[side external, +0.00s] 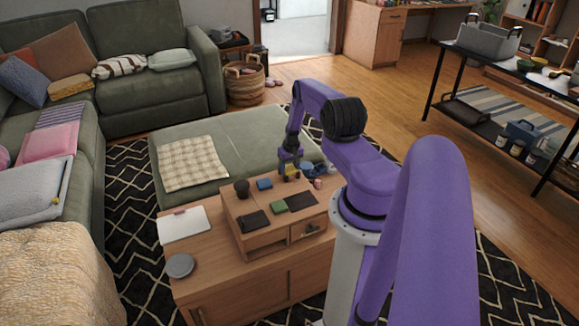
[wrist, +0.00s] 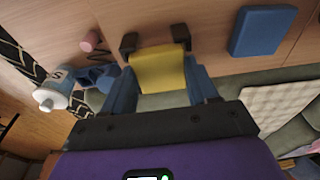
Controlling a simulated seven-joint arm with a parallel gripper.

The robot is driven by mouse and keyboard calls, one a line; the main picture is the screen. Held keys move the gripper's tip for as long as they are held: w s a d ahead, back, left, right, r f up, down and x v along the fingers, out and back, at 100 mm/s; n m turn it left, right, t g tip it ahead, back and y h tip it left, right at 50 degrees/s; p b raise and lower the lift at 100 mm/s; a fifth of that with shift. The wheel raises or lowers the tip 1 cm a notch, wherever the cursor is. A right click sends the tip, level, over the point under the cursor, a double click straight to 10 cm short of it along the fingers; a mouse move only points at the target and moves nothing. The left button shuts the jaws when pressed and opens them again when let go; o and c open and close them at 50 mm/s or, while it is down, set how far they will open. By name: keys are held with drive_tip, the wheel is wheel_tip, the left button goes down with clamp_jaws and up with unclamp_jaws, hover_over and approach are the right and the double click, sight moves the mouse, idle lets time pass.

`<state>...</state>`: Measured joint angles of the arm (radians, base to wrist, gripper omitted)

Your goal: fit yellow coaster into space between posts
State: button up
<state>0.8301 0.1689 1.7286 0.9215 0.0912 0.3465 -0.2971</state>
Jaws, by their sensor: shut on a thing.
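The yellow coaster (wrist: 158,72) is between the blue fingers of my gripper (wrist: 161,84) in the wrist view, and my gripper is shut on it. In the side view my gripper (side external: 290,163) is low at the back edge of the wooden riser (side external: 256,241); coaster and posts are too small there to make out clearly.
A blue block (wrist: 262,31) lies right of the posts. A pink cylinder (wrist: 91,40), a blue object (wrist: 99,77) and a white bottle (wrist: 52,95) are at left.

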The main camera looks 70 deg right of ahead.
drive_tip(key=shift+f, duration=1.05)
idle(1.4)
drive_tip(key=o, duration=1.1)
drive_tip(key=shift+r, duration=4)
